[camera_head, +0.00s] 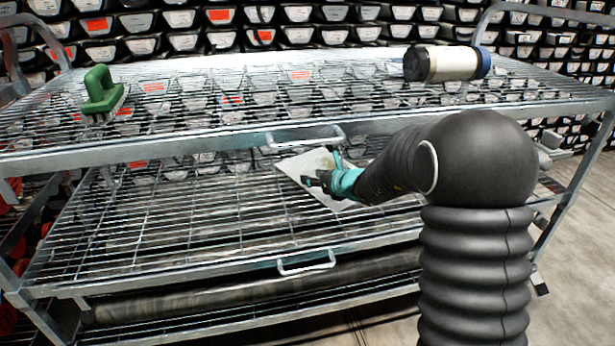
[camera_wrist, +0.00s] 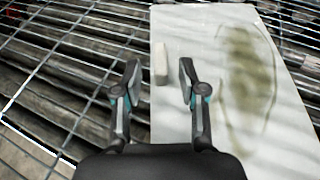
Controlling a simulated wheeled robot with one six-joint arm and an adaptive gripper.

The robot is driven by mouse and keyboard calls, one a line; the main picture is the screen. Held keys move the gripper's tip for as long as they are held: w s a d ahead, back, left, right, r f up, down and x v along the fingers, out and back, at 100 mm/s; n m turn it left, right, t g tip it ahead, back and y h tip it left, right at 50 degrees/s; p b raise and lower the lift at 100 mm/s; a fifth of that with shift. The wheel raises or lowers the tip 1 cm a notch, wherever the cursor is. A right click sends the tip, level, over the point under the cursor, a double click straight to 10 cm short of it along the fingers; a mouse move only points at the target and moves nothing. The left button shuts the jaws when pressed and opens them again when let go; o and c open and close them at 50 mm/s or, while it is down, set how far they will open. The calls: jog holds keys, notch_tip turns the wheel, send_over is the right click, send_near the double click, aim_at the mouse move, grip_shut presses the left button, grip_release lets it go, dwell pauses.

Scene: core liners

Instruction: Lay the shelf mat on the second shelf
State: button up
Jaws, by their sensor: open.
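The pale, stained shelf mat (camera_head: 303,163) shows beneath the top shelf's front rail, over the wire second shelf (camera_head: 150,230). It looks flat, but I cannot tell whether all of it touches the wires. In the wrist view the mat (camera_wrist: 225,60) fills the right side, with a brown-green stain. A small pale block (camera_wrist: 161,62) stands at its left edge, between my fingers in the picture. In the wrist view my gripper (camera_wrist: 158,80) is open, with a gap around the block. My arm hides part of the mat.
The top shelf (camera_head: 200,100) carries a green-handled brush (camera_head: 101,90) and a pale cylinder with dark and blue ends (camera_head: 448,64). Its front rail and handle lie close above my gripper. A long dark roll (camera_head: 230,288) lies below. The second shelf's left side is clear.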

jog(key=v, duration=0.7)
jog(key=shift+s+d+r, duration=0.2)
jog(key=shift+s+d, duration=0.05)
jog(key=shift+s, duration=0.05)
jog(key=s+r+n+g, duration=0.2)
jog(key=s+r+n, duration=0.1)
jog(key=s+n, duration=0.6)
jog(key=s+r+n+g, duration=0.25)
jog(key=s+n, duration=0.35)
jog(key=s, duration=0.4)
jog(key=s+d+n+h, duration=0.4)
jog(key=s+d+n, duration=0.2)
jog(key=s, duration=0.3)
jog(key=s+d+f+n+h, duration=0.1)
jog(key=s+d+n+h, duration=0.3)
jog(key=s+d+n, duration=0.3)
jog(key=shift+s+f, duration=0.15)
jog(key=shift+s, duration=1.05)
